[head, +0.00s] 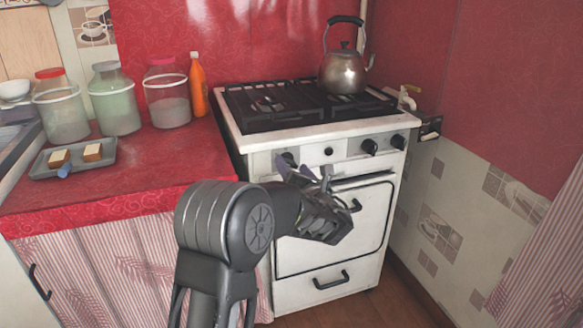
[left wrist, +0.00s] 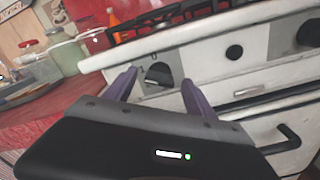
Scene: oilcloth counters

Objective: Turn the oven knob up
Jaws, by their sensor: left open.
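The white oven (head: 330,240) stands right of the red counter, with a row of dark knobs on its front panel. The leftmost knob (head: 287,159) is partly hidden by my left gripper (head: 304,170). In the left wrist view that knob (left wrist: 156,74) shows between the two purple fingers of the open left gripper (left wrist: 159,80). The fingers are spread to either side of it; I cannot tell whether they touch it. A small round knob or button (head: 328,151) and two larger knobs (head: 369,146) sit farther right. My right gripper is not in view.
A metal kettle (head: 343,72) stands on the black hob grates (head: 270,104). The oven door handle (left wrist: 285,140) juts out below the panel. Jars (head: 115,105), an orange bottle (head: 198,85) and a grey tray (head: 100,160) stand on the counter at left.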

